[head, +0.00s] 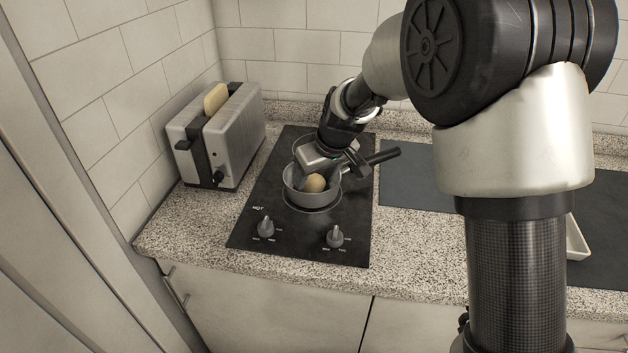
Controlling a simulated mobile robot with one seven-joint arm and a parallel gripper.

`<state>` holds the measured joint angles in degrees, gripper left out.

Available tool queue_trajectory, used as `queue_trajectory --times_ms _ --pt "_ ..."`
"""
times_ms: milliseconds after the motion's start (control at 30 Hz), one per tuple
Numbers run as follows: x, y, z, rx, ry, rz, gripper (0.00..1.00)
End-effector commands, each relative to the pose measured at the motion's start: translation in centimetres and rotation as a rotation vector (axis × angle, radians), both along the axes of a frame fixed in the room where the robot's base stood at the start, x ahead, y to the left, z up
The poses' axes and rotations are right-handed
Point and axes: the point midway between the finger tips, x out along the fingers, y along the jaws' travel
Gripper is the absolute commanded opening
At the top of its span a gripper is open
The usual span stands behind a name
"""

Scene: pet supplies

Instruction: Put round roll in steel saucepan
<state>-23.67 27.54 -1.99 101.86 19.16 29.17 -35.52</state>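The steel saucepan (312,201) stands upright on the black hob, with its dark handle (383,156) pointing to the back right. The round roll (315,184) is a small tan ball showing inside the pan's rim. My gripper (317,177) reaches down into the pan from above, with its fingers at the roll. The fingertips are small and partly hidden by the roll and the pan. I cannot tell whether they are closed on the roll or spread around it, or whether the roll touches the pan's bottom.
A toaster (228,135) with a bread slice (215,99) stands left of the hob (345,225). Two knobs are at the hob's front. A dark mat (412,180) and a white dish (577,240) lie to the right. The front left counter is clear.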

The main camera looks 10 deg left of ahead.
Motion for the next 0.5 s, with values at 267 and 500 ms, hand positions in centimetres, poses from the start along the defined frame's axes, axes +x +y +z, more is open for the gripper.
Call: queue_trajectory --times_ms 267,500 --pt "-0.1 -0.1 0.9 0.000 -0.001 0.001 0.59" --pt "-1.5 -1.4 5.4 0.002 -0.004 0.000 0.59"
